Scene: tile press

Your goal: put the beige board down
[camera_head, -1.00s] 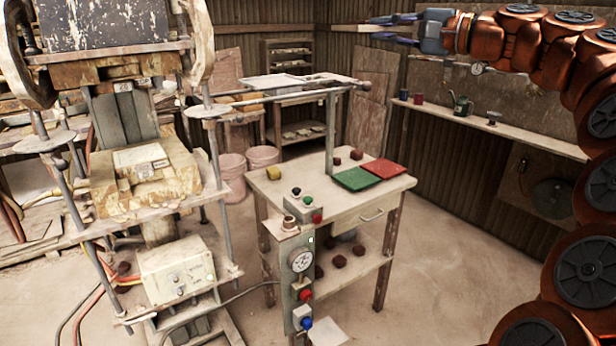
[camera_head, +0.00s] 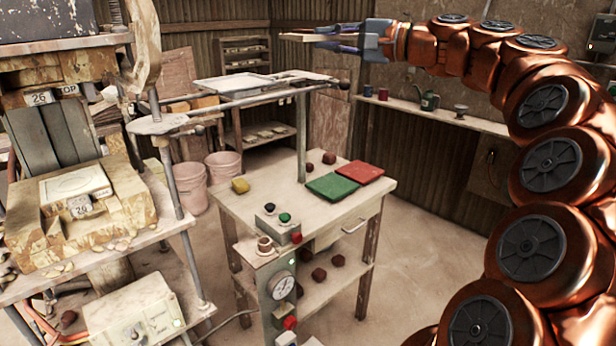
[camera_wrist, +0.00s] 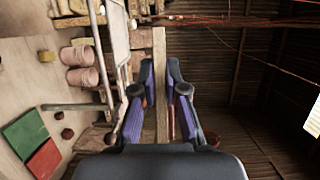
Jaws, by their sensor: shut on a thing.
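The beige board (camera_head: 300,37) is a thin, narrow strip held up high in front of the corrugated back wall. My gripper (camera_head: 338,38) is shut on it, well above the worktable's height. In the wrist view the board (camera_wrist: 160,45) runs lengthwise between the two blue-and-dark fingers of my gripper (camera_wrist: 161,82). Its near part is hidden behind the gripper body. Nothing is seen touching or supporting the board apart from the fingers.
A worktable (camera_head: 240,205) carries a green tile (camera_head: 333,187), a red tile (camera_head: 360,172), a yellow block (camera_head: 240,185) and a control box. A raised tray (camera_head: 232,90) and metal bar stand above it. The press (camera_head: 75,200) is at left. A wall shelf (camera_head: 445,118) holds cups and a can.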

